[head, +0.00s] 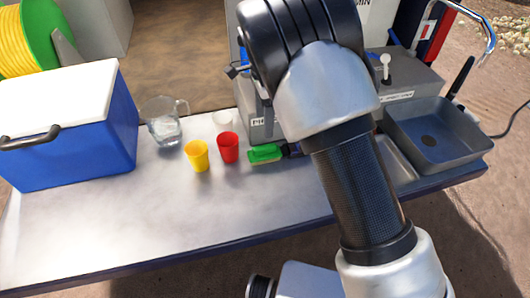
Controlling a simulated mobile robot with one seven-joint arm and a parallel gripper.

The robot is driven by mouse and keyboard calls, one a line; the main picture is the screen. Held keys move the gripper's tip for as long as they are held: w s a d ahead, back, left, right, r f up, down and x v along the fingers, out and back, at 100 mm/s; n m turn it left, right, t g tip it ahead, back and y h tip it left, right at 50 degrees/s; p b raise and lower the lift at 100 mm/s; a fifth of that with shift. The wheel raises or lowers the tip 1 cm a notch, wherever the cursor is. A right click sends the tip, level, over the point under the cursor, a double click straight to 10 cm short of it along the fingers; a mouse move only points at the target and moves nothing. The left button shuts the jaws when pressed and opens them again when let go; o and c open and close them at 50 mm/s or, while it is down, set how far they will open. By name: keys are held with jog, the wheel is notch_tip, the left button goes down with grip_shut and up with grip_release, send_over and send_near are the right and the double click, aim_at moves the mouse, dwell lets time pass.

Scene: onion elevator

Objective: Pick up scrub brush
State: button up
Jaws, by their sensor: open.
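The scrub brush (265,154) lies on the metal table just right of the red cup, in front of a grey box-shaped unit. Its green head with a paler underside shows. A dark part beside its right end runs towards my arm, and I cannot tell whether it is the brush's handle. My arm crosses the right half of the head view and hides part of the table and the unit. My gripper cannot be made out in this view.
Left of the brush stand a red cup (228,147), a yellow cup (197,156) and a clear pitcher (165,123). A blue cooler (75,140) with a white lid fills the table's left end. A grey sink (440,128) is at right. The table's front (150,225) is clear.

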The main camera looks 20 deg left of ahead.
aim_at(264, 146)
notch_tip(264, 146, down, 12)
jog(key=shift+f, duration=0.1)
dwell(0.5)
jog(key=shift+c, duration=0.4)
jog(key=c, duration=1.1)
